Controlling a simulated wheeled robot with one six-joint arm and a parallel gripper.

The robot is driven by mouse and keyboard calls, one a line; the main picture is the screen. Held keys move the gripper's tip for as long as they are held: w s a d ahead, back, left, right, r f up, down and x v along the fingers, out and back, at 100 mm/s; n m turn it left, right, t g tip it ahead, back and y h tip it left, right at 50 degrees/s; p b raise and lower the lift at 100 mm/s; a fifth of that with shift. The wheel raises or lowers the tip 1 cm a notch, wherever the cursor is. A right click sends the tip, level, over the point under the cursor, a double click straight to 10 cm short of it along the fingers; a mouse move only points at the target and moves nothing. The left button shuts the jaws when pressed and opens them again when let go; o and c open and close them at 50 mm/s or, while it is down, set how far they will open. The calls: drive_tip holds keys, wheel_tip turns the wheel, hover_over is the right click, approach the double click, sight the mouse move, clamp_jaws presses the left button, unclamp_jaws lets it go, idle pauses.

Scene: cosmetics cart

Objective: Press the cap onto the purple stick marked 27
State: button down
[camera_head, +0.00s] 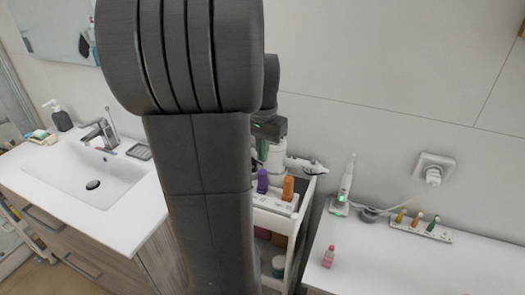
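The purple stick (262,181) stands upright in a white holder (272,203) on the cart. An orange stick (288,188) stands to its right in the same holder. The number 27 is not readable at this size. My gripper end (269,128) shows partly beside my large dark arm, above and behind the purple stick; its fingers are hidden or too small to read. A green item (262,149) shows just below it; I cannot tell if it is gripped or stands behind. No cap is clearly identifiable.
A white cart (287,226) stands between the sink counter (131,220) and a white table (385,265). On the table are a pink bottle (328,257), an upright device (344,187) and a strip (416,230) with yellow, orange and green pieces. My arm blocks the middle.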

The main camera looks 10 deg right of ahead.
drive_tip(key=shift+f, duration=0.25)
drive_tip(key=shift+f+b, duration=1.3)
drive_tip(key=shift+f, duration=0.5)
drive_tip(key=shift+r, duration=0.15)
drive_tip(key=shift+r+p, duration=1.95)
drive_tip(key=shift+r, duration=1.45)
drive_tip(key=shift+f, duration=0.1)
drive_tip(key=shift+f, duration=0.6)
drive_tip(key=shift+f+b, duration=1.75)
drive_tip(key=shift+f, duration=0.85)
